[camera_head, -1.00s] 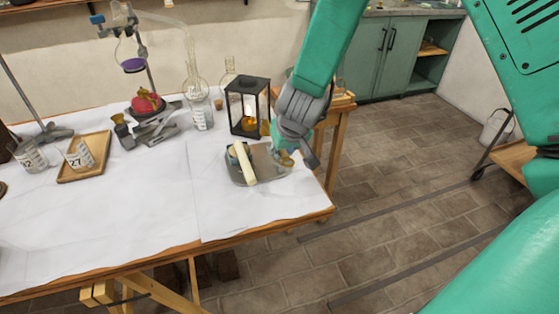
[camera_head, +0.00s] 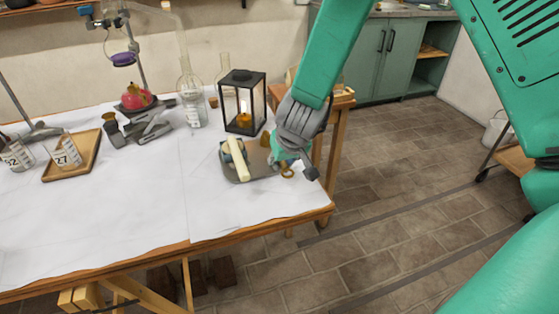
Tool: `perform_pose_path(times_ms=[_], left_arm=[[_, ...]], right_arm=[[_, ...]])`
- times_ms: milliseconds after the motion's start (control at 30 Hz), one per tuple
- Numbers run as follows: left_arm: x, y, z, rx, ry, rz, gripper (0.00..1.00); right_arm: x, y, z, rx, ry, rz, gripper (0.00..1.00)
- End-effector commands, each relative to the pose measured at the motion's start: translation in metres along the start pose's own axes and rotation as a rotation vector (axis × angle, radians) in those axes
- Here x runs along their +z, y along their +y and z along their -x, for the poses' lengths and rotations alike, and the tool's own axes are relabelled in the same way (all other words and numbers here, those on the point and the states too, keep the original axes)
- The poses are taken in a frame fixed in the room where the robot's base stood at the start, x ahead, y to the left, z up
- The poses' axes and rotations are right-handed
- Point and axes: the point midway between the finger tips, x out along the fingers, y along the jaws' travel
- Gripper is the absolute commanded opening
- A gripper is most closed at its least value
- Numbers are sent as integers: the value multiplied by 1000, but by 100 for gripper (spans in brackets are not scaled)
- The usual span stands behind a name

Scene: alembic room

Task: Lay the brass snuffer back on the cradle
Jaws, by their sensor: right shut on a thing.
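The brass snuffer (camera_head: 265,138) is in my right gripper (camera_head: 280,157). A brass piece shows on the gripper's far left side and a brass ring (camera_head: 287,171) on its near side; the fingers hide the middle. My right gripper points down, shut, over the right part of a grey tray (camera_head: 262,174). A cream bar, like a candle (camera_head: 239,160), lies across the tray's left part. I cannot make out the cradle clearly; it may be on the tray, partly hidden by the gripper. I cannot tell whether the snuffer touches anything below. My left gripper is not in view.
A black lantern (camera_head: 244,103) with an amber glow stands just behind the tray. Glass flasks (camera_head: 190,95) stand behind to the left. A wooden tray (camera_head: 76,158) with a beaker is farther left. The white-covered table (camera_head: 150,205) is clear in front.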

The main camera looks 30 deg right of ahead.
Motion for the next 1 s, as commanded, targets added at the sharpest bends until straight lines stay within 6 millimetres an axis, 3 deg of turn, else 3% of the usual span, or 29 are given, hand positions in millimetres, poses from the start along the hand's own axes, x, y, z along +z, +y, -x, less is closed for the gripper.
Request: perform_pose_path(times_ms=[867, 900, 933, 967, 1000], left_arm=[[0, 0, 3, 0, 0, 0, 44], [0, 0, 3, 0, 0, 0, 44], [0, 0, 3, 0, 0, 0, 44], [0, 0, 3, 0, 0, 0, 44], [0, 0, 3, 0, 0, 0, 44]], right_arm=[[2, 1, -1, 3, 1, 1, 0], [2, 1, -1, 3, 1, 1, 21], [2, 1, -1, 3, 1, 1, 32], [2, 1, -1, 3, 1, 1, 42], [2, 1, -1, 3, 1, 1, 42]])
